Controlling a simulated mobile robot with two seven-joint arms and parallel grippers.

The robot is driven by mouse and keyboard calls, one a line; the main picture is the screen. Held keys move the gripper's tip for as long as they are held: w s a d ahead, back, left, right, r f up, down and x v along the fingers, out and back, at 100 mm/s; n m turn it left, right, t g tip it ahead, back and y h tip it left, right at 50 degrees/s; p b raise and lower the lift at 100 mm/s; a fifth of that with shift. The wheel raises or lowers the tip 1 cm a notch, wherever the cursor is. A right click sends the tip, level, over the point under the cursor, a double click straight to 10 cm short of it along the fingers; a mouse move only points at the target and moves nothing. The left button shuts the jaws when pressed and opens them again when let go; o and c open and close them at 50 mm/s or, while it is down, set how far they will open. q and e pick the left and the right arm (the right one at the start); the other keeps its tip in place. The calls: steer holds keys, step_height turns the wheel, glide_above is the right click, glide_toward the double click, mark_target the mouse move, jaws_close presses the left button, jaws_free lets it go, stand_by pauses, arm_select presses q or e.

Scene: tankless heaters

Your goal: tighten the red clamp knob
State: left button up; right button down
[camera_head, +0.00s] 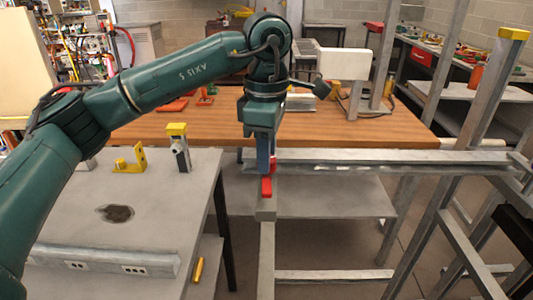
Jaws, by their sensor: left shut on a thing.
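My green left arm reaches in from the left, and its gripper (264,168) points down at the near end of the grey metal frame rail. The gripper is shut on the red clamp knob (266,188), which shows as a small red piece just below the fingers. A grey block (266,208) sits directly under the red piece. The fingers hide part of the knob and whatever lies behind it. My right gripper is not in view.
A grey metal table (75,215) with a yellow bracket (131,160) and a yellow-topped clamp (178,146) stands at left. A wooden workbench (340,133) lies behind the gripper. Grey frame posts (478,100) rise at right. A lower shelf (335,197) is mostly clear.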

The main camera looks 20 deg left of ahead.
arm_select(q)
steer(key=shift+m, duration=1.2)
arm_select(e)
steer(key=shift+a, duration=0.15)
arm_select(q)
steer(key=shift+m, duration=0.4)
steer(key=o, duration=1)
steer(key=shift+r, duration=0.1)
step_height(320, 180, up, 13)
steer(key=shift+r+p, duration=0.1)
steer(key=shift+p, duration=0.4)
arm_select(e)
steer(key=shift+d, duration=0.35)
